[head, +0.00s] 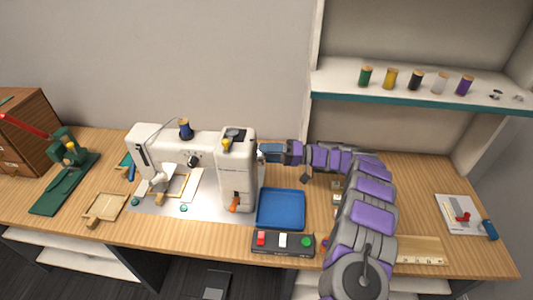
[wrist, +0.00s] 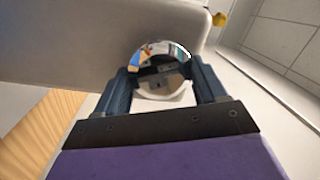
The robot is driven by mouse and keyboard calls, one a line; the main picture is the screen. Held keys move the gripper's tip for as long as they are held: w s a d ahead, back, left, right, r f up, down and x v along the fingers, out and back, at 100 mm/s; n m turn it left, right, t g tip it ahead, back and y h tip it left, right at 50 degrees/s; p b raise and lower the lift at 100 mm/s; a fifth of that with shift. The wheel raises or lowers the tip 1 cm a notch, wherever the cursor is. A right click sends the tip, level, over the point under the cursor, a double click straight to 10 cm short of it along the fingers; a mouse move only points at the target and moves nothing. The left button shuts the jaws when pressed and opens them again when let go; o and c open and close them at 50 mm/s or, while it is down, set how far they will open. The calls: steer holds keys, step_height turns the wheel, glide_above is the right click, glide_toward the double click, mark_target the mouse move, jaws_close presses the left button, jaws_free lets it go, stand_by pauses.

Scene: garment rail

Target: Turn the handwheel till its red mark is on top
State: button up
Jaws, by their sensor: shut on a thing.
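A white sewing machine (head: 236,172) stands on the wooden table, left of my arm in the head view. Its handwheel (wrist: 160,68) shows in the wrist view as a shiny chrome disc on the machine's end (wrist: 85,38). My gripper (wrist: 161,72) is shut on the handwheel, with one dark finger on each side of it. In the head view my gripper (head: 264,153) reaches the machine's right end and hides most of the wheel. The chrome carries coloured reflections. I cannot make out the red mark.
A blue tray (head: 281,209) and a button box (head: 283,243) lie in front of my forearm. A shelf (head: 420,93) with several thread spools is above at the right.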

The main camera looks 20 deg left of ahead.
steer(key=shift+f+n, duration=0.3)
steer(key=shift+n, duration=0.1)
steer(key=o, duration=0.9)
steer(key=shift+o, duration=0.7)
steer(key=shift+r, duration=0.15)
steer(key=p+v, duration=0.3)
steer(key=v, duration=1.4)
steer(key=shift+w+d, duration=0.1)
steer(key=shift+d, duration=0.05)
